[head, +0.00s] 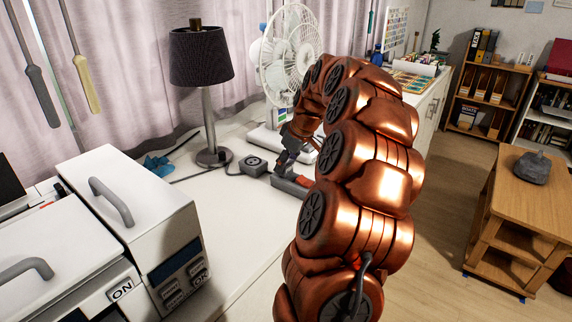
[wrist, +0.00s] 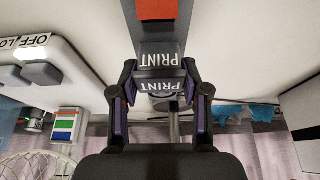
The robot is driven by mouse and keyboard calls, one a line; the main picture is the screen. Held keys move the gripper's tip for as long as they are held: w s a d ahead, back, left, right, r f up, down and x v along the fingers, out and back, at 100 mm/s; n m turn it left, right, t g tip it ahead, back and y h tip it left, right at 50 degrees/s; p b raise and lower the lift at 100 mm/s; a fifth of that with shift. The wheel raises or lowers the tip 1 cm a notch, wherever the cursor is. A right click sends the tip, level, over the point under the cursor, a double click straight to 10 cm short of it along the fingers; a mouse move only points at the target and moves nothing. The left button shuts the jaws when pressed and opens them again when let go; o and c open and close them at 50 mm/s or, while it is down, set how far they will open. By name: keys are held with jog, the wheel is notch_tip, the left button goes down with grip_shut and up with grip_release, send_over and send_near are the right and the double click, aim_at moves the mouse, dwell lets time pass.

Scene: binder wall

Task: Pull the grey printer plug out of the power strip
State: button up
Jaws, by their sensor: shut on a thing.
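The power strip (head: 290,183) lies on the white desk, grey with an orange-red part. In the wrist view the strip (wrist: 172,30) runs in from the top edge, with its orange-red part (wrist: 157,8) and a PRINT label. The grey plug (wrist: 158,87), also labelled PRINT, sits between the fingers of my gripper (wrist: 160,90), which is shut on it. The plug appears right against the strip's label; I cannot tell whether its pins are in the socket. In the head view my gripper (head: 286,158) is just above the strip, and my arm hides part of this area.
A black lamp (head: 207,100) stands behind left, a white fan (head: 290,60) behind. A dark round-topped block (head: 254,165) with a cord lies left of the strip. White machines (head: 130,220) with handles fill the left.

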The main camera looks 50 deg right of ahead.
jog(key=shift+r, duration=1.4)
jog(key=shift+r+p, duration=0.4)
jog(key=shift+r, duration=2)
